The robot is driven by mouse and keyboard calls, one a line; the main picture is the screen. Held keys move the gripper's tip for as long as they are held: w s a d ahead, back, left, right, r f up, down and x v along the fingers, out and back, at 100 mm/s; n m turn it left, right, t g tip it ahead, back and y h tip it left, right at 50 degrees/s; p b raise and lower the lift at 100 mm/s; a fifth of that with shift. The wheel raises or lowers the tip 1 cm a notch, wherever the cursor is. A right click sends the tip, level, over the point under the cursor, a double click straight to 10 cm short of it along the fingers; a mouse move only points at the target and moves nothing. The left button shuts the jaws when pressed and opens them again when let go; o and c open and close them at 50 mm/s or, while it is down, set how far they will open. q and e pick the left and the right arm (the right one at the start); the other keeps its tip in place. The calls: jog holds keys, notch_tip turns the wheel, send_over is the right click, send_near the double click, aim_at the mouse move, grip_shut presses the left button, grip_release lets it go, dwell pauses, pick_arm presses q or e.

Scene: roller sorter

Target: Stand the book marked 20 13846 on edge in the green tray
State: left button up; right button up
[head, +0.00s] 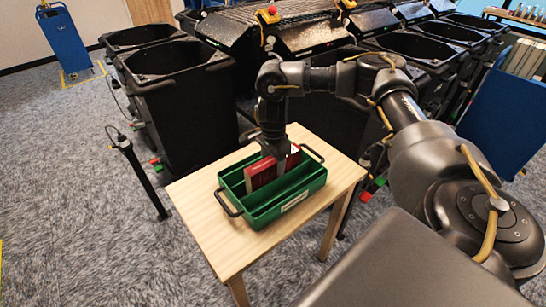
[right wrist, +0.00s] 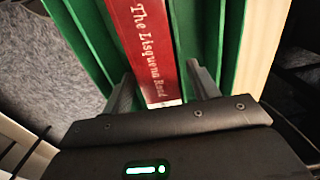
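A red book (head: 262,173) stands upright in the green tray (head: 262,220), in its far compartment. In the right wrist view its red spine (right wrist: 148,45) reads "The Lisquena Road". A white label shows at the spine's lower end, but I cannot read a number on it. My right gripper (head: 279,159) is down at the book, with one finger on each side of it. In the right wrist view the fingers (right wrist: 160,72) lie close beside the spine. I cannot tell whether both press on the book. My left gripper is not in view.
The tray, with two raised metal handles, rests on a small wooden table (head: 205,215). Its near compartment looks empty. Black bins (head: 185,115) and the sorter stand behind the table. A thin black post (head: 145,180) stands to the left.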

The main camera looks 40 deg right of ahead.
notch_tip(320, 180, up, 11)
jog(key=shift+f+p, duration=0.1)
jog(key=shift+p, duration=0.45)
dwell(0.7)
